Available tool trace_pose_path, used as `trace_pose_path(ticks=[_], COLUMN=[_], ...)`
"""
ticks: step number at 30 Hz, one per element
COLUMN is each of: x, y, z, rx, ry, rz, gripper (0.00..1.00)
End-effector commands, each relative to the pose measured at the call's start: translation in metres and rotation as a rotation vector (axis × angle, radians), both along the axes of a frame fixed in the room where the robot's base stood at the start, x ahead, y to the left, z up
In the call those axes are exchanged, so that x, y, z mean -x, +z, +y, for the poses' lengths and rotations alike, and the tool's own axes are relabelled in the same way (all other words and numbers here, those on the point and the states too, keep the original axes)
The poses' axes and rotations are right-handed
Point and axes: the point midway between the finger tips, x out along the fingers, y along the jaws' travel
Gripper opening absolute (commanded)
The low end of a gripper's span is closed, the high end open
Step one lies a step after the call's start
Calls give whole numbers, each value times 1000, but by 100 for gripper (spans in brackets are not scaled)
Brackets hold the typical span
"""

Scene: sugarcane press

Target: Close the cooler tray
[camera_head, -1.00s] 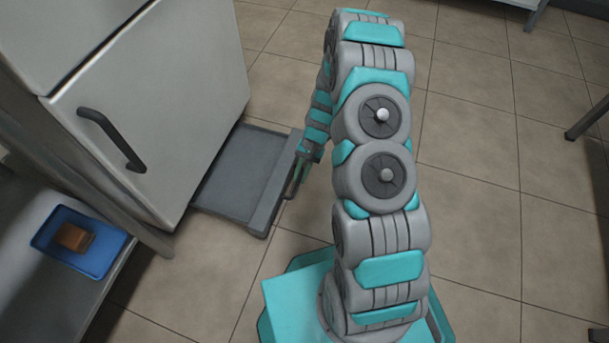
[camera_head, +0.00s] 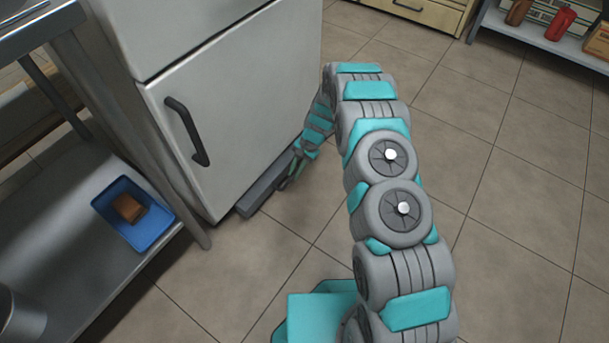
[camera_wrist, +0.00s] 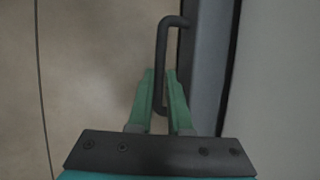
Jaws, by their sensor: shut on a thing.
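The cooler tray (camera_head: 262,193) is a dark grey drawer at the bottom of the light grey cooler (camera_head: 240,100). Only its front strip stands out from under the cooler door. In the wrist view, the tray front (camera_wrist: 208,65) runs beside the cooler's pale face. A dark bar handle (camera_wrist: 163,60) sits on the tray front. My gripper (camera_head: 287,178) is low at the tray front. In the wrist view, my gripper's green fingers (camera_wrist: 161,85) are on either side of the handle and shut on it.
A metal shelf (camera_head: 90,270) at the left holds a blue tray (camera_head: 150,240) with a brown block (camera_head: 128,208). A dark door handle (camera_head: 187,130) juts from the cooler. Tiled floor (camera_head: 480,180) is clear at the right. A shelf with jars (camera_head: 560,22) stands at the back right.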

Motion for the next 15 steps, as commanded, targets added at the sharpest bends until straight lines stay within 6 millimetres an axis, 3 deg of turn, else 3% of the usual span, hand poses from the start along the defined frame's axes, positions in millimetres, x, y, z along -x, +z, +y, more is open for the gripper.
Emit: trace_pose_path(ticks=[12, 13, 15], x=[-2, -2, -2], y=[0, 0, 0], z=[2, 2, 2], rx=[0, 0, 0], ry=[1, 1, 1], rz=[-1, -1, -1], gripper=[0, 19, 27])
